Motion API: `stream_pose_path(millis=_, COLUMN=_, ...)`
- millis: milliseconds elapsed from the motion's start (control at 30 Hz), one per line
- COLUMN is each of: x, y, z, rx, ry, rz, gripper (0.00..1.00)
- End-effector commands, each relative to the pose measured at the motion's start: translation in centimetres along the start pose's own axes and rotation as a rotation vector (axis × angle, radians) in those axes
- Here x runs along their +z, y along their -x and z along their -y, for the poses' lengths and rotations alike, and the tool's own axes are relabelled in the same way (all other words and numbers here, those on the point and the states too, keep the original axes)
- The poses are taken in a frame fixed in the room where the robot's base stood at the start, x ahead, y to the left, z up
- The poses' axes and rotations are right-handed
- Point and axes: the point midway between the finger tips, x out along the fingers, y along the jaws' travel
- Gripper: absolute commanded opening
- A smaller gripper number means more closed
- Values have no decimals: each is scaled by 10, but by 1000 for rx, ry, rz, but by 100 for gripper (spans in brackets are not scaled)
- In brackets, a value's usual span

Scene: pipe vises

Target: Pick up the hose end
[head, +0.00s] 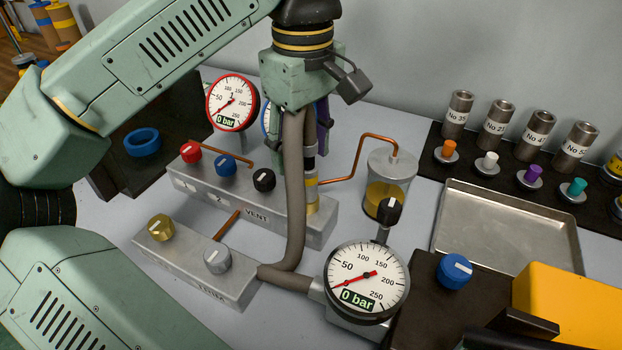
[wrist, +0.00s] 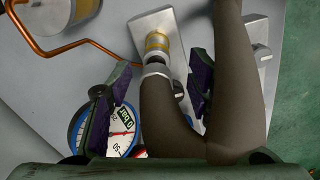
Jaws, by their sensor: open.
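The grey-brown hose (head: 294,205) rises from the gauge fitting at the front, bends over under my gripper (head: 308,128) and comes down again. Its hose end (wrist: 155,71), with a silver collar, points at a brass and yellow port (wrist: 158,43) on the right end of the metal manifold (head: 318,232). I cannot tell whether the end is seated on the port or just touching it. My gripper is open, pointing down, with its purple-padded fingers on either side of the hose end. In the head view the rising hose partly hides the fingers and hose end.
A red-rimmed gauge (head: 232,103) and a blue-rimmed gauge (wrist: 122,130) stand close behind. A copper pipe (head: 358,160) runs to a glass jar (head: 387,185). A front gauge (head: 366,283), an empty metal tray (head: 506,232) and several labelled cylinders stand to the right.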

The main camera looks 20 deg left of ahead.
Motion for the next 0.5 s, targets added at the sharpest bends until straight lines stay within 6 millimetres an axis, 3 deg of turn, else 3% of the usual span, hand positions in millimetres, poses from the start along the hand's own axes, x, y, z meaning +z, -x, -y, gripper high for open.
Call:
stream_pose_path(millis=233, x=2, y=-19, z=0, rx=0, ry=-1, rz=0, gripper=46)
stream_pose_path(millis=500, x=4, y=-57, z=-2, rx=2, ry=0, rz=1, gripper=46)
